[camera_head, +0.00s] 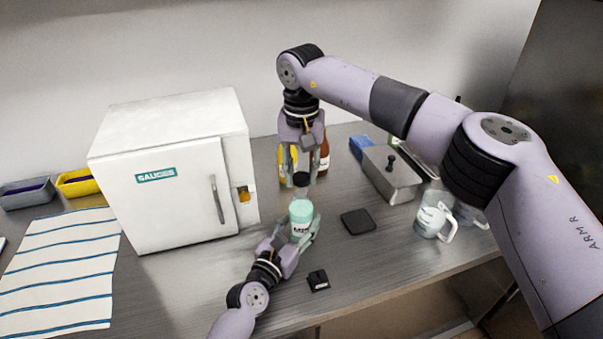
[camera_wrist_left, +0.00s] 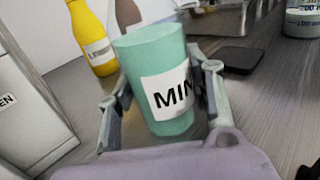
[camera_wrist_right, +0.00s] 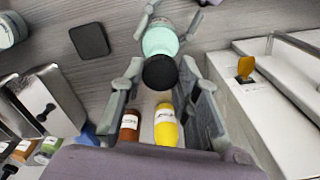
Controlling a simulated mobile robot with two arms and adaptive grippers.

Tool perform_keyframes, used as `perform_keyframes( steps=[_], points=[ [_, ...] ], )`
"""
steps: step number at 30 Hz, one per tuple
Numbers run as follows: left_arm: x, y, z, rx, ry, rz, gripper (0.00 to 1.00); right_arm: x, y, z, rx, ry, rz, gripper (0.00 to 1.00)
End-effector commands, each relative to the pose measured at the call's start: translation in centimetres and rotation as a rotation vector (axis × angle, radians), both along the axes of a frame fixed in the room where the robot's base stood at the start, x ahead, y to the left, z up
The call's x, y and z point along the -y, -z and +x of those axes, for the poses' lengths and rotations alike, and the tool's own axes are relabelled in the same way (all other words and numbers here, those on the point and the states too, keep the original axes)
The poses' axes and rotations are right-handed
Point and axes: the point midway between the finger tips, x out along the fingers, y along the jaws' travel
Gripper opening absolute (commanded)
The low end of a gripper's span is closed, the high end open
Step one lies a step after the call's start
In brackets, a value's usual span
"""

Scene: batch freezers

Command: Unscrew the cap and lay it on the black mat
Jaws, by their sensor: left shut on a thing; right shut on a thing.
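My right gripper (camera_head: 302,172) comes from above and is shut on the cap, which also shows in the right wrist view (camera_wrist_right: 160,72). The square black mat (camera_head: 358,221) lies empty to the right of the bottle.
The white freezer (camera_head: 165,190) stands close on the left. Yellow (camera_head: 284,166) and brown (camera_head: 325,155) bottles stand behind my right gripper. A metal box (camera_head: 390,175) and a clear jug (camera_head: 433,215) are to the right. A small black object (camera_head: 318,280) lies near the front edge.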

Motion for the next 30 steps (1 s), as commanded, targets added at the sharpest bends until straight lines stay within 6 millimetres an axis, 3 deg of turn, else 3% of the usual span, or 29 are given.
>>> perform_keyframes(
  steps=[7,14,15,25,30],
  points=[
    [0.0,0.1,0.0,-0.002,0.001,0.0,0.0,-0.1,-3.1,0.0,0.003,-0.001,0.001,0.0],
    [0.0,0.1,0.0,-0.002,0.001,0.0,0.0,0.0,-3.4,0.0,0.0,-0.001,0.0,0.0],
    [0.0,0.1,0.0,-0.002,0.001,0.0,0.49,0.0,-3.4,0.0,0.0,-0.001,0.0,0.0],
    [0.0,0.0,0.0,-0.001,0.0,0.0,0.7,0.0,-3.4,0.0,0.0,0.0,0.0,0.0],
    [0.0,0.0,0.0,0.0,0.0,0.0,0.7,0.0,-3.4,0.0,0.0,0.0,0.0,0.0]
  ],
)
